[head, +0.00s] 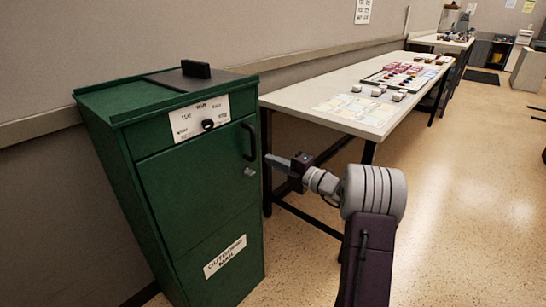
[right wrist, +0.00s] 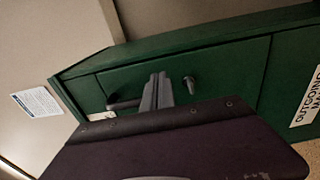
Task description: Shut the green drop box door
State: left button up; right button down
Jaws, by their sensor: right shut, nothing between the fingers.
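The green drop box (head: 170,240) stands at the left against the wall. Its green door (head: 195,175) looks flush with the front, with no clear gap; I cannot tell whether it is fully closed. A black handle (head: 250,141) and a small grey latch (head: 249,172) sit near the door's right edge. My right gripper (head: 268,159) is shut and empty, its fingers pointing left at the latch side of the door. In the right wrist view, the shut fingers (right wrist: 159,82) lie in front of the door beside a round knob-like latch (right wrist: 189,83). I cannot tell whether they touch. My left gripper is not in view.
A long white table (head: 290,97) with papers, stamps and a tray runs along the wall behind the box. Its dark legs stand close behind my right gripper. The speckled floor (head: 460,200) at the right is clear.

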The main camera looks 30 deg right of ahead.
jog(key=p+v, duration=0.2)
jog(key=v, duration=0.7)
jog(key=shift+p, duration=0.4)
jog(key=shift+f, duration=0.1)
